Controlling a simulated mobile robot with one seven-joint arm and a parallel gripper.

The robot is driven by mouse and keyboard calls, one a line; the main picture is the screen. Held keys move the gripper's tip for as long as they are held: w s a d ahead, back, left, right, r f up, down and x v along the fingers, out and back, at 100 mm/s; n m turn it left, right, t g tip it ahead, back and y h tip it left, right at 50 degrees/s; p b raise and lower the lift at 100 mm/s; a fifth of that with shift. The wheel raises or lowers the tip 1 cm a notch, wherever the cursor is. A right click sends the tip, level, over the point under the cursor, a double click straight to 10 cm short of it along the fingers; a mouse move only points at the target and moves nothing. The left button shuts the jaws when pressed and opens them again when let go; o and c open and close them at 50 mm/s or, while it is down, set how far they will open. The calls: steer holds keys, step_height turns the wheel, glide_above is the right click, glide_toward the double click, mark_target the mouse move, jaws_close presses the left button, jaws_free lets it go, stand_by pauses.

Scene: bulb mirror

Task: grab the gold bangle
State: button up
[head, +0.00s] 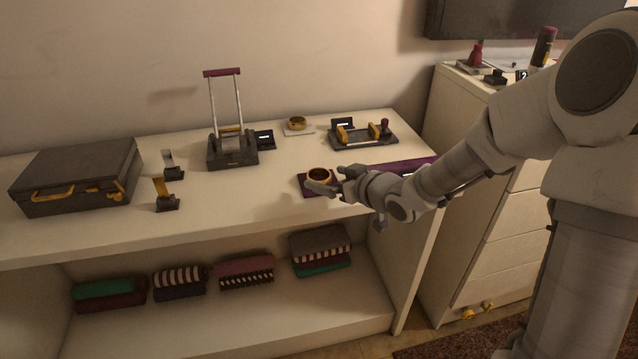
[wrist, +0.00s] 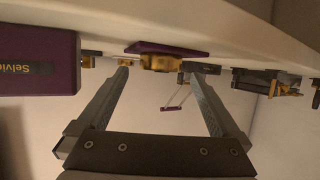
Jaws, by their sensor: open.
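A gold bangle (head: 319,174) sits on a dark purple pad (head: 304,188) near the front of the white shelf top. In the wrist view, which appears upside down, the bangle (wrist: 160,63) lies against the purple pad (wrist: 165,48) and shows between my two fingers. My gripper (head: 328,185) is open and empty, just right of the bangle in the head view; in the wrist view its fingertips (wrist: 160,74) point toward the bangle. Whether the fingers touch it, I cannot tell. A second gold ring-shaped piece (head: 297,122) rests on a white pad farther back.
A tray with gold parts (head: 364,138) stands behind my gripper. A purple box (wrist: 36,50) with lettering lies beside it, partly behind my arm. A dark stand with a tall handle (head: 231,150), gold and silver holders and a dark case (head: 78,172) stand left. Folded cloths lie below.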

steer(key=shift+b+x, duration=0.35)
steer(key=shift+x, duration=1.15)
steer(key=c, duration=1.3)
